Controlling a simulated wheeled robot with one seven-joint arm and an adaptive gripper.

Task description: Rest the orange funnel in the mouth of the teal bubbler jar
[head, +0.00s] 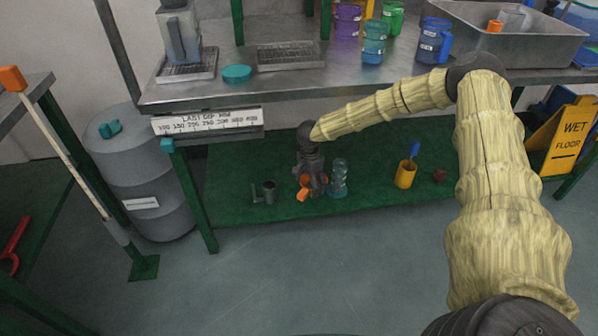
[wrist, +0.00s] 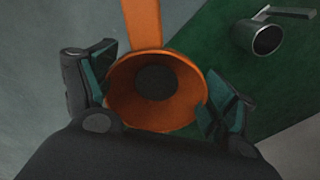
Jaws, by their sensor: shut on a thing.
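The orange funnel (head: 303,194) is in my gripper (head: 311,182), low over the green lower shelf. In the wrist view my gripper (wrist: 157,100) has one finger on each side of the funnel (wrist: 188,112), and the funnel's orange handle extends toward the top edge. A see-through teal jar with a bulged outline (head: 338,180) stands upright on the lower shelf, just right of my gripper in the head view. I cannot tell how far apart they are in depth. The jar does not show in the wrist view.
A grey metal mug (head: 268,191) stands left on the shelf and shows in the wrist view (wrist: 262,38). A yellow cup (head: 405,175) with a blue item stands right. The metal worktop (head: 330,84) overhangs the shelf. A green leg (head: 190,200) bounds it left.

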